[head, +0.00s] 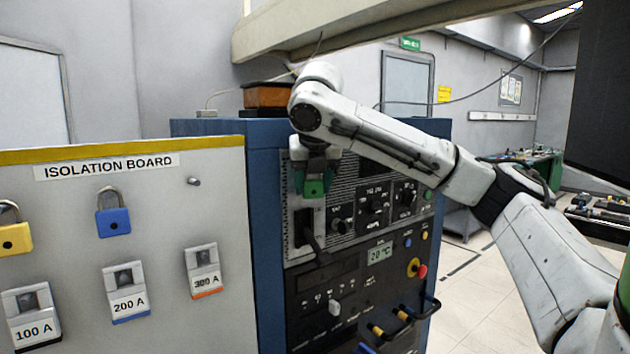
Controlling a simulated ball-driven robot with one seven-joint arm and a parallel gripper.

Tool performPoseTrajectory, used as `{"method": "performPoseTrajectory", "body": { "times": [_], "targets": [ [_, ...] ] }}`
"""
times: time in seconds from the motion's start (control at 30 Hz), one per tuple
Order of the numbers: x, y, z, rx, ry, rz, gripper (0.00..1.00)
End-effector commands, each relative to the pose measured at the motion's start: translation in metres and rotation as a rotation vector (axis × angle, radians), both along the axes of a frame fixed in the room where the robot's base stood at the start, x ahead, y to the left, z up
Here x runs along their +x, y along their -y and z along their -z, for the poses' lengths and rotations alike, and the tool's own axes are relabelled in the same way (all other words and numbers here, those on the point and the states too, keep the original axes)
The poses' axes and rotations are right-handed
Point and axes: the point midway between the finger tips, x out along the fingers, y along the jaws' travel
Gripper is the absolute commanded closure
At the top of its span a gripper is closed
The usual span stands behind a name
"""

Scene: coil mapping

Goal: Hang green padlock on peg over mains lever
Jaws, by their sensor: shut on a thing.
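The green padlock (316,188) is in the head view at the upper left of the blue cabinet's front panel. My gripper (317,170) points down and is shut on it, covering its upper part. Just below the padlock is a light plate with a dark slot and a black lever (314,243), which looks like the mains lever. The peg over the lever is hidden behind my gripper and the padlock, or too small to make out. I cannot tell whether the padlock touches the panel.
The isolation board (110,230) stands at left with a yellow padlock (14,238), a blue padlock (113,221), a bare peg (193,181) and rated switches. The blue cabinet (268,220) has knobs, a red button (421,271) and protruding handles (424,305). Open floor lies right.

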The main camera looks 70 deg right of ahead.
Motion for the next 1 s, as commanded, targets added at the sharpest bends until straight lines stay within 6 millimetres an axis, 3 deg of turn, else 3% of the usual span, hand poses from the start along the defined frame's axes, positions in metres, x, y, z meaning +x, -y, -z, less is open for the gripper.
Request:
{"method": "performPoseTrajectory", "body": {
  "times": [0.4,0.43,0.7,0.87,1.0],
  "targets": [
    [0.007,0.002,0.006,0.006,0.017,0.005,0.82],
    [0.006,0.002,0.006,0.006,0.017,0.005,0.47],
    [0.005,0.001,0.003,0.007,0.018,0.006,0.23],
    [-0.001,-0.009,-0.017,0.002,0.022,0.004,0.21],
    [-0.009,-0.023,-0.046,-0.004,0.026,-0.002,0.20]
  ]
}}
